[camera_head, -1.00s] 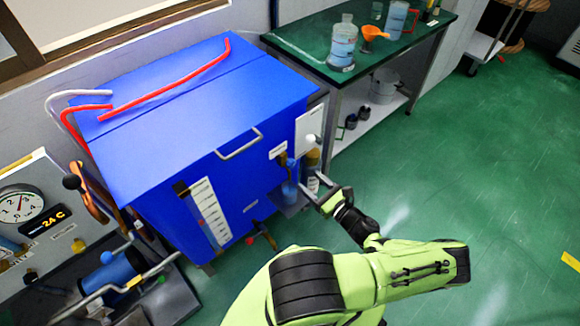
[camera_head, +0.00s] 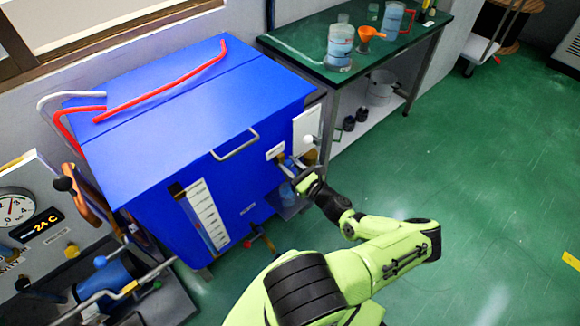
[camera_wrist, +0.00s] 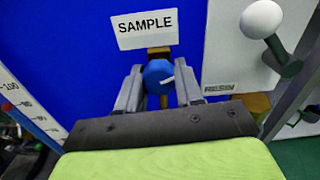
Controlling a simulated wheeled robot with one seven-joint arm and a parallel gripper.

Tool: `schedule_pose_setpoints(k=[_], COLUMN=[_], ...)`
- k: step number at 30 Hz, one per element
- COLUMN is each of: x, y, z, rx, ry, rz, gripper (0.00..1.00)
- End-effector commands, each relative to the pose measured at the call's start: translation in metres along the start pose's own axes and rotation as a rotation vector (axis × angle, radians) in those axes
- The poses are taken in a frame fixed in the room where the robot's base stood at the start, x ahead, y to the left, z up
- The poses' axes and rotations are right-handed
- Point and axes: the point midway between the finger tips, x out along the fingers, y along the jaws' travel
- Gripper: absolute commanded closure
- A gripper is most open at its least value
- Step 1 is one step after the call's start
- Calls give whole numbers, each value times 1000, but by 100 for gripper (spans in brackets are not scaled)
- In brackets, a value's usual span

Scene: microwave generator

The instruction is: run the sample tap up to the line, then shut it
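The blue cabinet (camera_head: 185,120) has a white SAMPLE label (camera_wrist: 145,28). Below it is the tap with a round blue knob (camera_wrist: 156,76), which has a white mark and sits on a brass stem. My gripper (camera_wrist: 158,85) is at the tap, with one finger on each side of the knob. Slim gaps seem to show between fingers and knob. In the head view my gripper (camera_head: 293,168) reaches the tap from the right. A bluish vessel (camera_head: 287,191) is partly visible below it; its line and level cannot be made out.
A white-knobbed lever (camera_wrist: 262,20) on a pale panel (camera_wrist: 225,60) is close on the right. A sight gauge with a scale (camera_head: 205,213) is on the cabinet front. A green-topped bench (camera_head: 300,55) with bottles stands behind right. The floor at right is clear.

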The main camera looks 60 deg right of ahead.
Motion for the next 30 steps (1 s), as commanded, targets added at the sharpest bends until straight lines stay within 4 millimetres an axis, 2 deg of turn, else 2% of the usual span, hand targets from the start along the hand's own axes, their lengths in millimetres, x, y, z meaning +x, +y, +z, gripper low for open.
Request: schedule_pose_setpoints(k=[1,3,4,8,18,28,29,30], x=[0,0,0,0,0,-1,-1,-1], y=[0,0,0,0,1,2,2,2], z=[-1,-1,-1,-1,-1,-3,-3,-3], rx=[0,0,0,20,370,406,406,406], ry=[2,2,3,4,7,8,8,8], rz=[-1,-1,-1,0,-1,-1,0,0], gripper=[84,94,95,95,95,95,62,56])
